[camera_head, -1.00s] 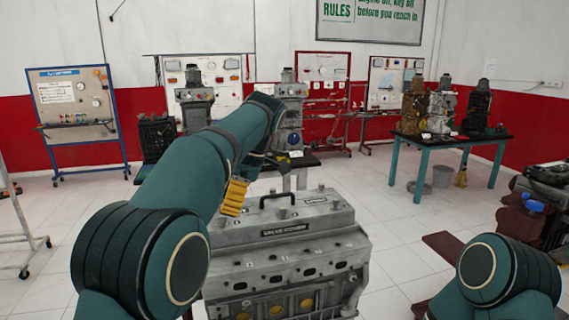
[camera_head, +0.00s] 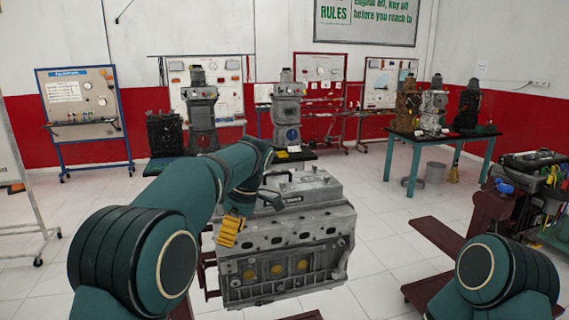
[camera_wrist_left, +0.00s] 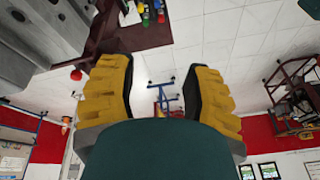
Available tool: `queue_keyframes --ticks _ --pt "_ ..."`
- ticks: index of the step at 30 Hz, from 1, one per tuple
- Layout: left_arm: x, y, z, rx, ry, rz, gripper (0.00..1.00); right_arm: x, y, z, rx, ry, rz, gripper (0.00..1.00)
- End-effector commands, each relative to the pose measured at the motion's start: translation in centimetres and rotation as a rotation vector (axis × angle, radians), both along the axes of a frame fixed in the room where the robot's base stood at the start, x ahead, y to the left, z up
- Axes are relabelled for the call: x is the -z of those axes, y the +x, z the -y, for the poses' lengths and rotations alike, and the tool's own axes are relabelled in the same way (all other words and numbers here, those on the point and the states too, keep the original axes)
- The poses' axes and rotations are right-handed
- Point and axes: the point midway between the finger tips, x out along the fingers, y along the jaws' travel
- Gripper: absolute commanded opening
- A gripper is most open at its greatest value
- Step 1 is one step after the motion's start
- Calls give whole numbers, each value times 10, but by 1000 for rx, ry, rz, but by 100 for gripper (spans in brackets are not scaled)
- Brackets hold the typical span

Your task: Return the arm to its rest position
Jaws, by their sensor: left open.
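My left arm (camera_head: 190,190) reaches forward from the left in the head view, bent at the elbow. Its left gripper (camera_head: 229,231) shows as yellow finger pads, at the left front of a grey engine block (camera_head: 290,232) with a black handle on top. I cannot tell whether the pads touch it. In the left wrist view the left gripper (camera_wrist_left: 157,92) is open, with two yellow fingers wide apart and nothing between them. Of my right arm only a teal shoulder part (camera_head: 490,275) shows; its gripper is out of view.
A teal-legged table (camera_head: 420,158) with several engines stands at the right rear. A dark red stand (camera_head: 445,238) with engine parts is at the right. A blue-framed board (camera_head: 80,105) stands at the left rear. White floor is clear at the left and beyond the engine.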

Motion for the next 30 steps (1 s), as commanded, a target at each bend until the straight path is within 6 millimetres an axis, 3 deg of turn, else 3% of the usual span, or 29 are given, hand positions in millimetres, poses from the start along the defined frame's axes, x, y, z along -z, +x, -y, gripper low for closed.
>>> queue_keyframes --ticks 1,4,8,12,15,18,22,27,30 --pt "29 2 -3 57 -27 -26 49 2 0 0 0 0 -1 47" --pt "86 3 -6 205 -99 -60 49 5 -1 0 -2 0 -2 47" --pt "173 -10 -6 421 -218 -89 49 8 -2 0 -3 1 -4 47" --pt "259 -41 -2 643 -349 -77 49 13 -2 -1 -4 1 -6 47" --pt "309 -73 3 784 -426 -44 49 16 -3 -1 -6 1 -7 47" --pt "349 -111 9 910 -484 4 49 19 -4 -1 -6 1 -8 47" --pt "387 -164 15 1055 -524 78 49 22 -4 -1 -8 1 -11 47" --pt "408 -226 20 1205 -514 164 49 26 -5 -1 -10 1 -12 47" --pt "411 -250 21 1263 -494 194 49 28 -6 -2 -10 1 -13 47"
